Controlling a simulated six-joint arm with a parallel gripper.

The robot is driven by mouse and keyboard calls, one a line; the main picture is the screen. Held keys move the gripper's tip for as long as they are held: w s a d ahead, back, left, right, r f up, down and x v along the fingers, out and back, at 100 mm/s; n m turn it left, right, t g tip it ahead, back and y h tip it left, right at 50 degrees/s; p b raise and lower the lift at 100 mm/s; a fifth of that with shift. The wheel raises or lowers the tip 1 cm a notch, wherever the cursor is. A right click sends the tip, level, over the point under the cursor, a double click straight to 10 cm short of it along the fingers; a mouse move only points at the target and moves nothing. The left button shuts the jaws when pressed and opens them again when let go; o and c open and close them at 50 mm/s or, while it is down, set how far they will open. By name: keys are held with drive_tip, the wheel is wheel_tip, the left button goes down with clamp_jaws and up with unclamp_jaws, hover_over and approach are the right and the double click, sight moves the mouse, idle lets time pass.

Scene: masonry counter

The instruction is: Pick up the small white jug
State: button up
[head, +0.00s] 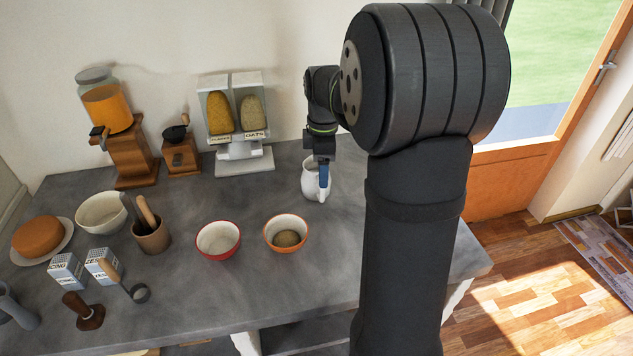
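The small white jug (309,181) stands upright on the grey counter, right of the cereal dispenser. My gripper (323,176) points down at the jug's right side, in front of part of it. The view is too small to show whether the fingers are apart or closed on the jug. My arm hides the counter to the right of it.
A red-rimmed bowl (218,240) and an orange-rimmed bowl (286,232) with brown contents stand in front. The cereal dispenser (238,150), wooden grinder (181,152) and juice dispenser (132,155) line the back. A utensil pot (151,236) and cartons (68,270) stand left.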

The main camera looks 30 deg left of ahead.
sight(317, 183)
drive_tip(key=shift+f, duration=3.1)
drive_tip(key=c, duration=1.3)
drive_tip(key=shift+r, duration=0.1)
drive_tip(key=shift+c, duration=0.8)
drive_tip(key=shift+r, duration=0.1)
